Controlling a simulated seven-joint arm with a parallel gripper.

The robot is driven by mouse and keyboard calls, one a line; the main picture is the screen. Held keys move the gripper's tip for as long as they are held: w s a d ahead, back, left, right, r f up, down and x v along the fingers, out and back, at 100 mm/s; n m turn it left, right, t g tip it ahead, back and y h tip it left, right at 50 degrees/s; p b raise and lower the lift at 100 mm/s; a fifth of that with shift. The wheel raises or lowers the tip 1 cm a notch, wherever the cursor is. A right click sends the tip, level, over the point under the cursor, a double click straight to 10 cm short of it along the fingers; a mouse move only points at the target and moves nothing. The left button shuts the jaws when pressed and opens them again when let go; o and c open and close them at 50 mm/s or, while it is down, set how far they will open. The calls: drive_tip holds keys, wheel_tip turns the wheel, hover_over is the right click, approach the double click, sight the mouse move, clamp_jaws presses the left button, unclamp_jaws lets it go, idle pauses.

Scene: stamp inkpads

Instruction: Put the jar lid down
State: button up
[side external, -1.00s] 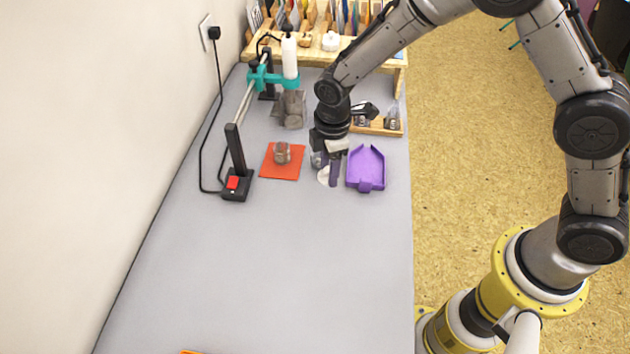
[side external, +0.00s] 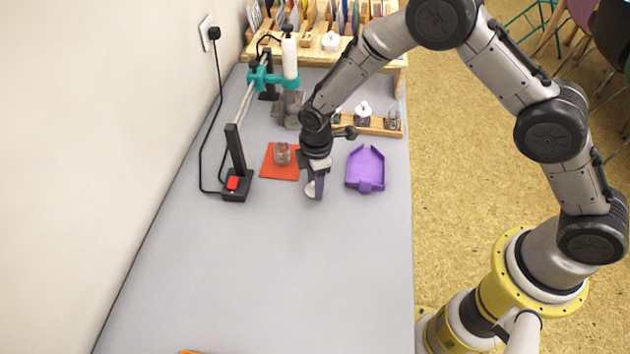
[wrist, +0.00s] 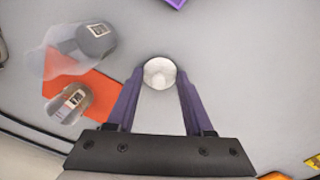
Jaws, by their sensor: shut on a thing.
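The jar lid (wrist: 159,73) is a pale round disc between the fingertips of my gripper (wrist: 159,82) in the wrist view. In the side view the lid (side external: 309,190) shows as a small white shape beside the purple fingers of my gripper (side external: 315,190), low over the grey bench. My gripper is shut on it. I cannot tell whether the lid touches the bench. A clear jar with grey contents (wrist: 92,42) stands to the lid's upper left in the wrist view; my gripper hides it in the side view.
A purple tray (side external: 365,170) lies to the right. A black-based stand (side external: 237,185) is at the left.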

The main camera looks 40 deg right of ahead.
drive_tip(key=shift+f, duration=0.1)
drive_tip(key=o, duration=1.3)
drive_tip(key=s+d+r+m, duration=0.1)
drive_tip(key=s+d+r, duration=0.1)
drive_tip(key=r, duration=0.8)
drive_tip(key=s+d+r+m, duration=0.1)
drive_tip(key=d+r+m, duration=0.1)
drive_tip(key=r, duration=0.8)
drive_tip(key=s+d+r+m+t, duration=0.2)
drive_tip(key=s+d+r+m, duration=0.2)
drive_tip(key=s+d+r, duration=0.3)
drive_tip(key=s+d+r+m+t, duration=0.1)
drive_tip(key=s+d+r+m, duration=0.1)
drive_tip(key=s, duration=0.7)
drive_tip(key=s+d+r+m+t, duration=0.1)
drive_tip(key=s+d+m+t, duration=0.1)
drive_tip(key=s+m, duration=0.3)
drive_tip(key=s+d, duration=0.1)
drive_tip(key=s, duration=0.3)
drive_tip(key=shift+s+r, duration=0.35)
drive_tip(key=shift+r, duration=0.05)
